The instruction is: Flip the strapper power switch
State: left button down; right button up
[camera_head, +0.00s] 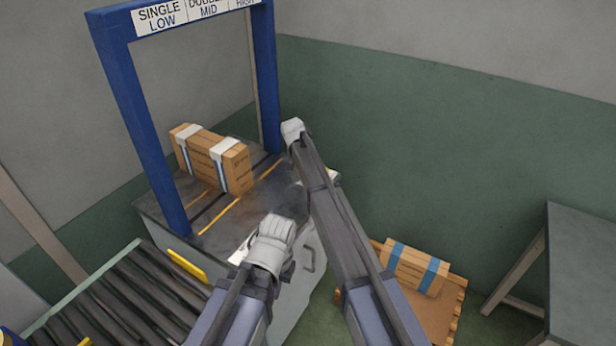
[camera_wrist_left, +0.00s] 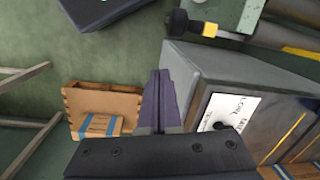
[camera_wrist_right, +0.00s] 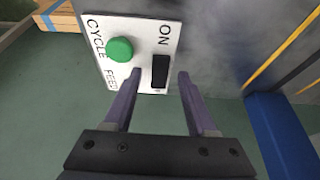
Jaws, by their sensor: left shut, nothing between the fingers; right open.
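The strapper (camera_head: 300,225) is a grey machine with a blue arch (camera_head: 140,110). In the right wrist view, a white panel (camera_wrist_right: 98,30) on it carries a black power switch (camera_wrist_right: 160,68) marked ON and a round green CYCLE FEED button (camera_wrist_right: 119,49). My right gripper (camera_wrist_right: 159,80) is open, with the switch seen between its fingertips; I cannot tell if they touch. In the head view my right arm hides most of this panel. My left gripper (camera_wrist_left: 162,75) is shut and empty near another white panel (camera_wrist_left: 228,107) with a black knob (camera_wrist_left: 219,127).
A strapped carton (camera_head: 215,160) lies on the strapper top under the arch. A roller conveyor (camera_head: 115,310) is at lower left. A second carton (camera_head: 415,268) rests on a wooden pallet (camera_head: 440,310). A grey table (camera_head: 585,250) stands at right.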

jog(key=shift+w+f, duration=0.1)
jog(key=shift+f, duration=0.1)
grip_shut()
dwell(0.4)
